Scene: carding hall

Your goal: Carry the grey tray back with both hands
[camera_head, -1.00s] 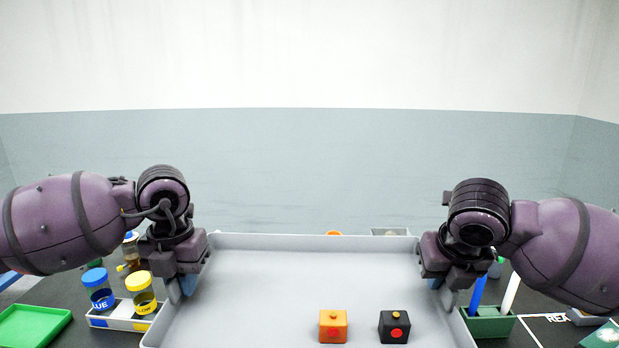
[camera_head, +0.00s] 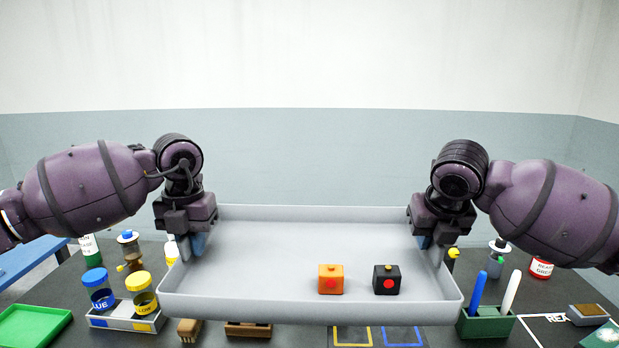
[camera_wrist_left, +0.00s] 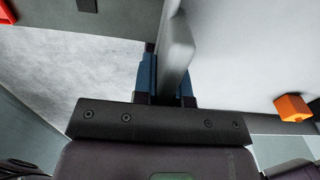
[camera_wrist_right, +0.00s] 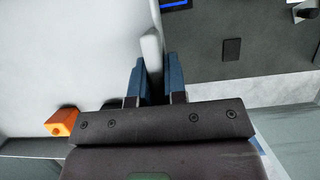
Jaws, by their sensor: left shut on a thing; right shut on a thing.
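The grey tray (camera_head: 290,306) is held level above the dark table, with a raised rim all round. An orange block (camera_head: 331,279) and a black block (camera_head: 386,280), each with a red dot on its front, sit inside it, right of the middle. My left gripper (camera_head: 197,243) is shut on the tray's left wall; the left wrist view shows its blue fingers (camera_wrist_left: 167,85) on both sides of the rim. My right gripper (camera_head: 425,241) is shut on the right wall, its fingers (camera_wrist_right: 154,85) around the rim in the right wrist view.
On the table are a box with blue- and yellow-lidded jars (camera_head: 125,318) and a green tray (camera_head: 33,326) at left. A green holder with pens (camera_head: 487,322) and a red-labelled jar (camera_head: 541,267) stand at right. Yellow and blue outlines (camera_head: 402,337) lie in front.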

